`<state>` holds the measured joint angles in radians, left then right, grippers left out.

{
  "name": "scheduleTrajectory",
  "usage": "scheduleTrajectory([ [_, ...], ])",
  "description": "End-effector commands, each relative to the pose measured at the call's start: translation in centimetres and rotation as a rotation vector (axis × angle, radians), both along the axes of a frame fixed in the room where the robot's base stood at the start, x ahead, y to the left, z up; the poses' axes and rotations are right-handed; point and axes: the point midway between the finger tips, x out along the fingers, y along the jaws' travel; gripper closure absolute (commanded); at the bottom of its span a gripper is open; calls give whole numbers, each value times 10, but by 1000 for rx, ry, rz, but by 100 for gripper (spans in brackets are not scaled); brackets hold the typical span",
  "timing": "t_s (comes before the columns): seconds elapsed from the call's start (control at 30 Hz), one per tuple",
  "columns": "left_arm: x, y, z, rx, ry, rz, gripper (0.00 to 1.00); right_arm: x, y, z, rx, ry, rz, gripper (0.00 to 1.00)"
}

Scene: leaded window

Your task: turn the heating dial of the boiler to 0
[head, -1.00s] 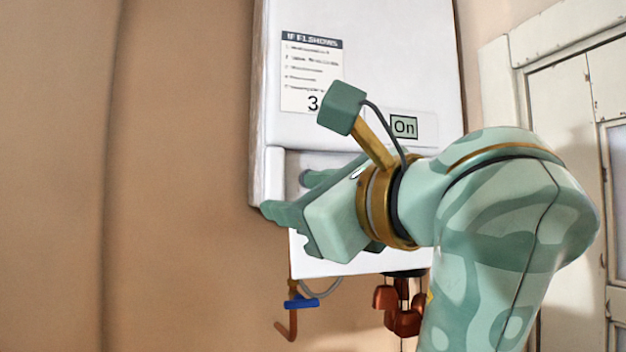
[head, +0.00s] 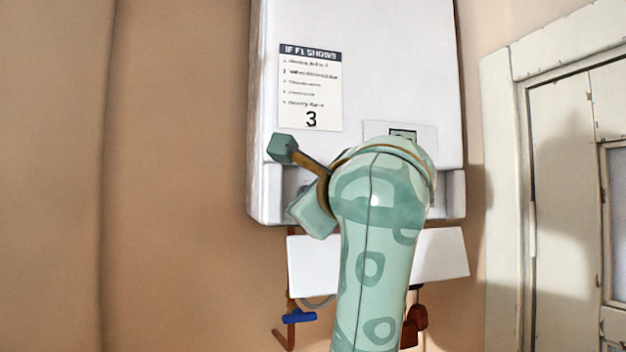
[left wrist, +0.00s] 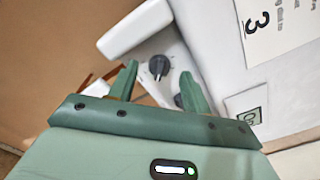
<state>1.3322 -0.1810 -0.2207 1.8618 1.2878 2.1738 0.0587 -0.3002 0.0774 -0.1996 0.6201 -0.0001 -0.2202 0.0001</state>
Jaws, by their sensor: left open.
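The white boiler (head: 360,60) hangs on the wall in the head view. In the left wrist view my left gripper (left wrist: 159,72) is open, with a finger on either side of a dark round dial (left wrist: 159,66) on the boiler's panel. The dial looks ungripped; how far the fingertips are from it I cannot tell. A second dark knob (left wrist: 179,100) is partly behind the right finger. Which one is the heating dial I cannot read. My right gripper is not in view.
A white flap (head: 445,255) hangs below the boiler. Copper pipes and a blue valve handle (head: 299,316) are under it. A label (head: 310,90) with a 3 and a partly covered display (head: 403,133) are on the front. A pale door (head: 560,150) stands at right.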

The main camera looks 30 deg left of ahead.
Motion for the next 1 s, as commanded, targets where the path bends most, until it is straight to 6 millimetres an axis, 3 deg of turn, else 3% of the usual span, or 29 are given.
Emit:
scheduleTrajectory([
  [0.2,13,16,0,0,0,1,52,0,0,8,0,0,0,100],
  [0.47,15,17,-1,1,1,0,52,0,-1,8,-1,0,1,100],
  [0.5,15,17,-1,0,0,0,54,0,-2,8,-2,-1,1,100],
  [0.63,15,17,-1,0,0,0,90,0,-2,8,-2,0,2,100],
  [0.67,15,17,-1,0,0,0,95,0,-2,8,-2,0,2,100],
  [1.0,14,17,-1,-23,-27,0,95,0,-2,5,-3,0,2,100],
])
